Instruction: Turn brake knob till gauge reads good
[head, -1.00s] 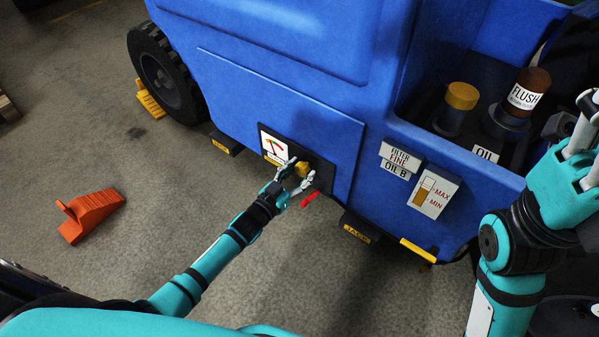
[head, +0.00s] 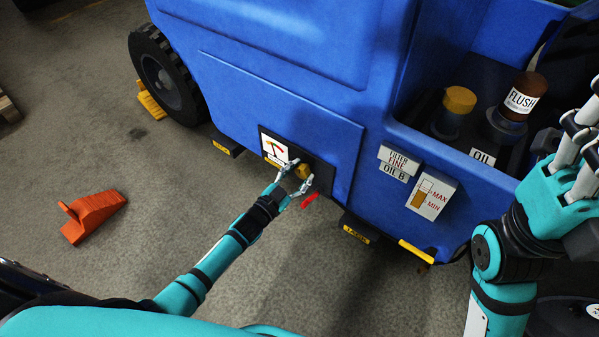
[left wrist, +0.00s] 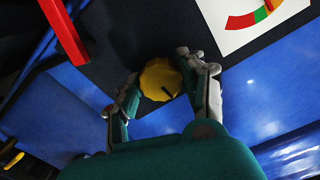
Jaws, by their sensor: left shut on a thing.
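The yellow brake knob (head: 303,171) sits on a dark panel low on the blue vehicle's side. It also shows in the left wrist view (left wrist: 160,79), with a dark mark on its face. My left gripper (head: 297,176) has one finger on each side of the knob and is shut on it. The white gauge (head: 274,148) is just left of the knob, with a coloured arc. My right gripper (head: 584,135) is raised at the right edge, partly cut off.
A red lever (head: 310,200) hangs just below the panel, close to my left gripper. A jack block (head: 356,235) juts out below the vehicle. An orange chock (head: 93,217) lies on the floor at left. Open floor lies in front of the vehicle.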

